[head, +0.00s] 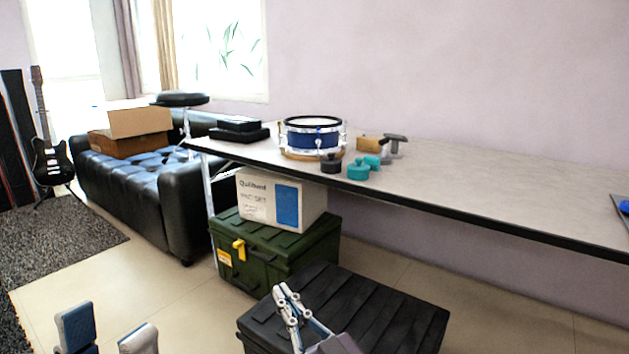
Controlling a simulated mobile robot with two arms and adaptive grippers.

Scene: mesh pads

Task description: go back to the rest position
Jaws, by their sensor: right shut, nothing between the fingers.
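My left gripper (107,336) is at the bottom left edge of the head view, over the tiled floor. Its two pads are well apart, with only floor between them. My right gripper (284,298) is at the bottom centre, in front of the black case. Its fingers are together and nothing shows between them. Both grippers appear low in the picture, apart from the table and the things on it. Most of both arms is cut off by the lower edge.
A long table (470,190) bears a blue drum (313,139), teal pieces (358,172) and a black weight (331,163). Below are a white box (257,203), a green case (275,258) and a black case (390,310). A black sofa (150,200) stands left. Floor (150,285) is clear.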

